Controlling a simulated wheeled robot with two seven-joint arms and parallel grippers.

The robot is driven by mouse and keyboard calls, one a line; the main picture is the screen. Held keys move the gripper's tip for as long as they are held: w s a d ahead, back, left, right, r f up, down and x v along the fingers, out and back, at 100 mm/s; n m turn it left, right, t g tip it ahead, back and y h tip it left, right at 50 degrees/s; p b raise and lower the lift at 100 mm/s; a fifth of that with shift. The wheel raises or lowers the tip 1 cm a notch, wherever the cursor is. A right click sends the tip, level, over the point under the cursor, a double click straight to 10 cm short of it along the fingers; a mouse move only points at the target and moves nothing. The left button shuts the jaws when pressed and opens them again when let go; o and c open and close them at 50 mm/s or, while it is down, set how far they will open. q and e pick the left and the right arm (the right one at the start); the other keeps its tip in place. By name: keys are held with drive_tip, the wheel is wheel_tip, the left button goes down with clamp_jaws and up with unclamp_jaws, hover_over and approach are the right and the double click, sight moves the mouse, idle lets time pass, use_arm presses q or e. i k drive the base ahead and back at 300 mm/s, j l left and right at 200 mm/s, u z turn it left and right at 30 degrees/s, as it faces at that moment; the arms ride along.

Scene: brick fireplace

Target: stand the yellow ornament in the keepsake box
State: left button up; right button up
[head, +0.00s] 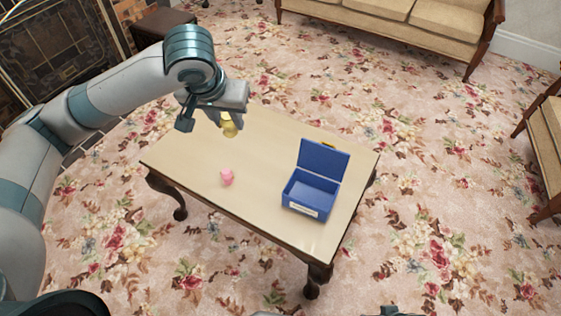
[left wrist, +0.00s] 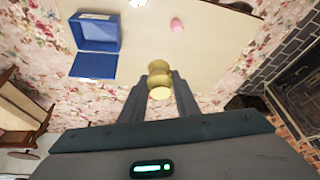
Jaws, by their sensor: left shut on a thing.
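The yellow ornament (head: 229,126) is held by my left gripper (head: 222,118) above the far left part of the table. In the left wrist view, the ornament (left wrist: 159,82) sits between the two fingers of my left gripper (left wrist: 160,88). The blue keepsake box (head: 308,199) stands on the right part of the table with its lid raised. The inside that shows looks empty. The box (left wrist: 97,35) also shows in the left wrist view.
A small pink ornament (head: 227,177) stands on the table (head: 262,155), left of the box. The tabletop between them is clear. A sofa (head: 390,22) is behind, a chair (head: 545,150) at the right, and a fireplace (head: 60,45) at the far left.

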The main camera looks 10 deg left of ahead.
sight(309, 201)
drive_tip(key=k, duration=0.65)
drive_tip(key=u, duration=1.2)
drive_tip(key=i+l, duration=0.1)
drive_tip(key=l, duration=1)
drive_tip(key=i+l, duration=0.15)
drive_tip(key=l, duration=0.4)
drive_tip(key=i+l, duration=0.1)
drive_tip(key=l, duration=0.45)
drive_tip(key=i+l, duration=0.1)
drive_tip(key=l, duration=0.45)
